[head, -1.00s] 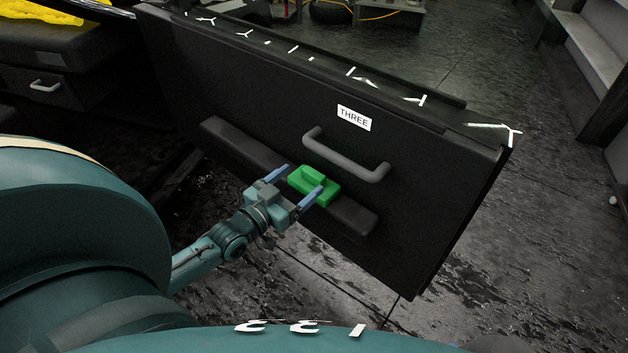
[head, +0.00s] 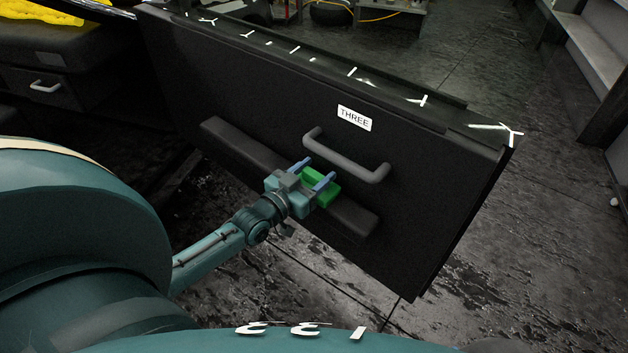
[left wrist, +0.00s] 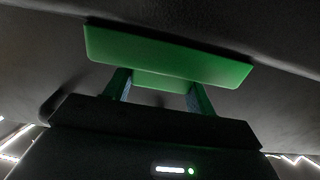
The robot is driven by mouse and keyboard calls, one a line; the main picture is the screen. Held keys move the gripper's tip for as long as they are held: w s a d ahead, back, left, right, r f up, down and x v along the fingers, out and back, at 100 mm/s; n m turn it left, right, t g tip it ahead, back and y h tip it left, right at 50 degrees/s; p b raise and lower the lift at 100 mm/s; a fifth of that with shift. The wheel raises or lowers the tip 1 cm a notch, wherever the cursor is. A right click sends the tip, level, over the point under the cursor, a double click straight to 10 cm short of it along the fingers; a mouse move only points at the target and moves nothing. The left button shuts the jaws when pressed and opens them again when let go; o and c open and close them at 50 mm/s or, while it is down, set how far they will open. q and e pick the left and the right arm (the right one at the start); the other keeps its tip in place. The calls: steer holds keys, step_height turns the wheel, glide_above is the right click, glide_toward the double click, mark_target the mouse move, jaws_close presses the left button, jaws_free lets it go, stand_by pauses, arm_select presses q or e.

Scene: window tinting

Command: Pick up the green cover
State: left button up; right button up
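The green cover (head: 326,192) is a flat green plate with a raised block. It sits on the dark ledge (head: 355,218) across the front of the black panel labelled THREE, below the grey handle. My left gripper (head: 313,173) is at the cover, its two blue fingers on either side of the raised block and partly hiding it. In the left wrist view, the cover (left wrist: 165,55) spans above the fingers, and the fingers (left wrist: 158,90) appear closed against the block's sides. My right gripper is out of view.
The grey bar handle (head: 345,158) stands out from the black panel (head: 420,190) just above the cover. A drawer unit (head: 40,85) is at the far left. The wet-looking floor right of the panel is open.

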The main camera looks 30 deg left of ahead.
arm_select(q)
steer(key=c, duration=0.5)
steer(key=shift+r, duration=0.1)
